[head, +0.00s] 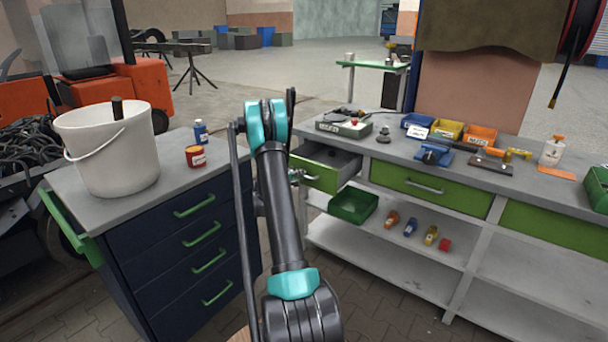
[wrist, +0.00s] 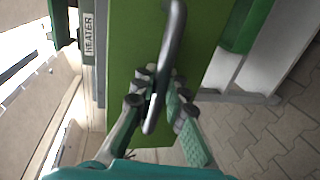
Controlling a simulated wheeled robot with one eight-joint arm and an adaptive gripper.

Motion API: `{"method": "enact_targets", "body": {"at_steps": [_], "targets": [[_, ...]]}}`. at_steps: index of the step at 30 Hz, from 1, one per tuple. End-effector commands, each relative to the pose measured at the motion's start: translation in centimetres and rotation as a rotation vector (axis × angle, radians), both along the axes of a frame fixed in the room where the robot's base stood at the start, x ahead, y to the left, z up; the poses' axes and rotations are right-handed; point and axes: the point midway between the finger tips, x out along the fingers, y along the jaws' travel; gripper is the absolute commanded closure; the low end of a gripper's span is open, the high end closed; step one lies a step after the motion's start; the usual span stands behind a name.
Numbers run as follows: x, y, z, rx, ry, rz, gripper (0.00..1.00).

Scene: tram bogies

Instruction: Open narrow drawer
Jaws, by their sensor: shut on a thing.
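The narrow drawer (head: 324,177) is the small green-fronted one at the left end of the grey workbench. It stands partly pulled out, and its grey inside shows from above. Its green front (wrist: 122,65) fills the middle of the wrist view, with a grey bar handle (wrist: 173,45) on it. My gripper (wrist: 160,85) is shut on this handle, one finger on each side near its lower end. In the head view my gripper (head: 297,176) is at the drawer's front, partly hidden by my arm.
A wider green drawer (head: 420,186) to the right is shut. A green bin (head: 353,207) and several small coloured items stand on the shelf below. A navy cabinet (head: 150,283) with a white bucket (head: 107,150) stands left of my arm. Paved floor lies between.

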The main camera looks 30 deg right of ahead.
Motion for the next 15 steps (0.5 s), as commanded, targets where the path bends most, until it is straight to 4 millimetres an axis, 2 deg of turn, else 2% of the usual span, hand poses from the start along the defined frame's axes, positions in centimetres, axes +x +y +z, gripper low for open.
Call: {"method": "enact_targets", "body": {"at_steps": [15], "targets": [[-0.27, 0.61, -0.02, 0.000, 0.000, 0.000, 1.00]]}}
